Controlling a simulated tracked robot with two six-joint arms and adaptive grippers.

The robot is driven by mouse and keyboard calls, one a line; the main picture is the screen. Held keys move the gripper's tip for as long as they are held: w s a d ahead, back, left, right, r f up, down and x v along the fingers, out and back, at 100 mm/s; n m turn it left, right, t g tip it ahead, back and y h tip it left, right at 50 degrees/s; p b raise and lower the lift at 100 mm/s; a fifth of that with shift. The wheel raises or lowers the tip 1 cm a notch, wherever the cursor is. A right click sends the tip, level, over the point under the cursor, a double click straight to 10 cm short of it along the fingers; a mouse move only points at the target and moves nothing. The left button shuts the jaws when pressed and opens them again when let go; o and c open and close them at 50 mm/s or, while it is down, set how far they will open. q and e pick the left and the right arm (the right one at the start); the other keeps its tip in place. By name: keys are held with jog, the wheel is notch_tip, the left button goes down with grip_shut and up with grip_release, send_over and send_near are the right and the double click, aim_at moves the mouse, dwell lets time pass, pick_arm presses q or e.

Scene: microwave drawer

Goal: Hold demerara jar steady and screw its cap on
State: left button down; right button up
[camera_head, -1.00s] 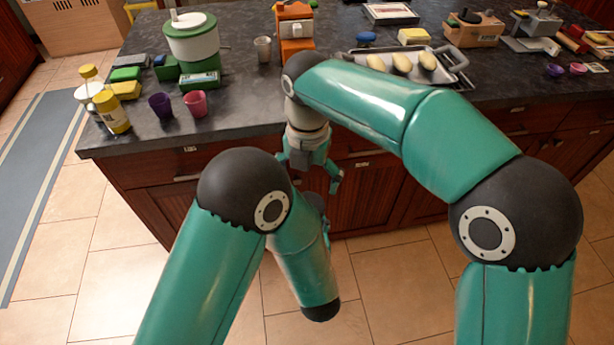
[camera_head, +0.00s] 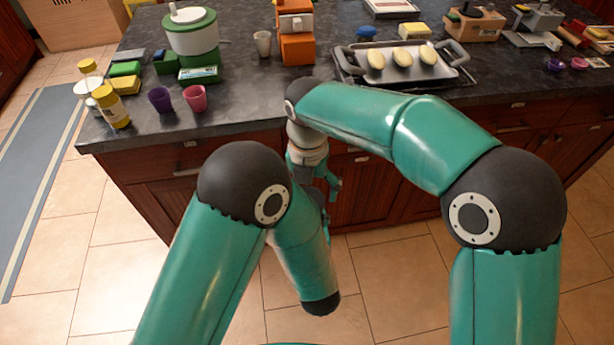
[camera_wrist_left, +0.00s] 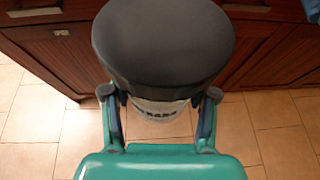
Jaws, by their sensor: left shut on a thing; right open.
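My left gripper (camera_wrist_left: 160,95) is shut on the jar, one finger on each side below the cap. In the head view my own arm hides the left gripper and the jar. My right gripper (camera_head: 318,178) is open, fingers pointing down in front of the cabinet, partly hidden by my left arm.
The dark counter (camera_head: 235,115) stands behind the grippers, above wooden drawers (camera_head: 150,170). On it are an orange machine (camera_head: 297,50), a tray (camera_head: 440,72) with food, purple (camera_head: 160,100) and pink (camera_head: 195,99) cups, and a yellow bottle (camera_head: 112,108). The tiled floor in front is clear.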

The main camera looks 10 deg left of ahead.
jog(key=shift+f, duration=1.4)
